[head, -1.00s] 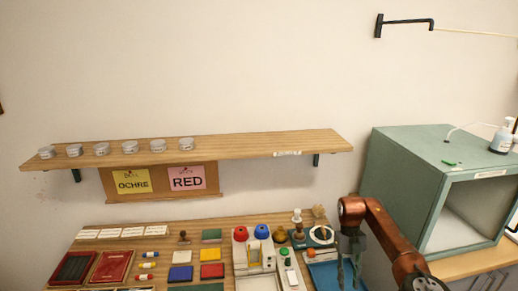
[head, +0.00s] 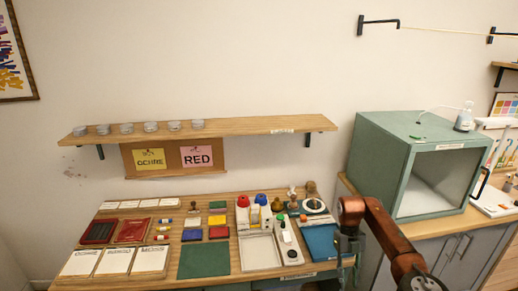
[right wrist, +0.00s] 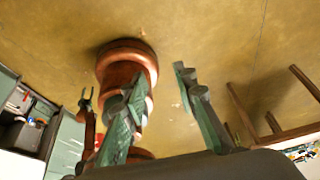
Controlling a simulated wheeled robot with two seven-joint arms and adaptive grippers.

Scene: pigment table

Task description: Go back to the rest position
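My left gripper is outside the head view. In the right wrist view a small green two-pronged gripper (right wrist: 87,98) on a copper arm shows at the left, its prongs apart and empty; it appears to be my left one.
A wooden shelf (head: 240,127) with several lidded jars hangs above the table. A green box (head: 382,150) stands on the counter to the right. The tabletop holds trays, mats and coloured blocks. A wooden stool (right wrist: 275,125) stands on the floor (right wrist: 215,30).

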